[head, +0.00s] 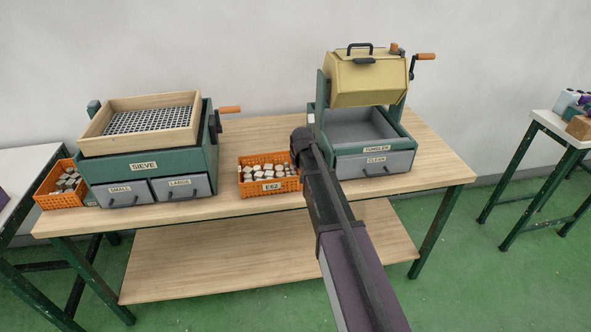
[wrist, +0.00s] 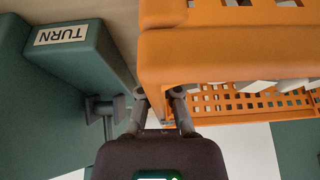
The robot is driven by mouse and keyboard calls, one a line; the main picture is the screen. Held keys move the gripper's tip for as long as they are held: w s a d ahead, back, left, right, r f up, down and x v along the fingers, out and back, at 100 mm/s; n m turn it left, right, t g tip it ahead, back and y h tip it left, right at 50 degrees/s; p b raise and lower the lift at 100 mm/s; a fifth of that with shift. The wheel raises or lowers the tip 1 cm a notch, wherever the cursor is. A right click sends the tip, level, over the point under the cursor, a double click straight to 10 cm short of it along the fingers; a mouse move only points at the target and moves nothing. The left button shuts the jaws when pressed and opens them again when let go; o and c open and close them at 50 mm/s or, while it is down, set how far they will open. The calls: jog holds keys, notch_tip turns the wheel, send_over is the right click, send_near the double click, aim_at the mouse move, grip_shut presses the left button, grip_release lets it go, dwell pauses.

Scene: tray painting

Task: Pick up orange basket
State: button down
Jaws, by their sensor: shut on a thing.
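An orange basket (head: 268,188) labelled E6Z, filled with pale grey pieces, is at the middle of the wooden table, between the sieve and the tumbler. It looks level; I cannot tell whether it is touching the tabletop. In the wrist view its orange rim and slotted wall (wrist: 220,55) fill the upper right. My gripper (wrist: 162,92) is shut on the basket at its edge, and the basket hides the fingertips. In the head view my arm comes from the lower right and its dark wrist ends at the basket's right side; the fingers are hidden there.
A green sieve unit (head: 144,166) stands left, with a second orange basket (head: 60,186) beside it. A tumbler (head: 376,160) with a grey tray stands close on the right. In the wrist view, a green block labelled TURN (wrist: 78,48) is near my gripper. The table's front edge is clear.

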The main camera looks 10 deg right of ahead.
jog(key=shift+r+p, duration=1.3)
jog(key=shift+r, duration=0.2)
jog(key=s+a+r+p, duration=0.1)
jog(key=s, duration=1.5)
jog(key=shift+a+r, duration=0.2)
jog(key=shift+a, duration=0.05)
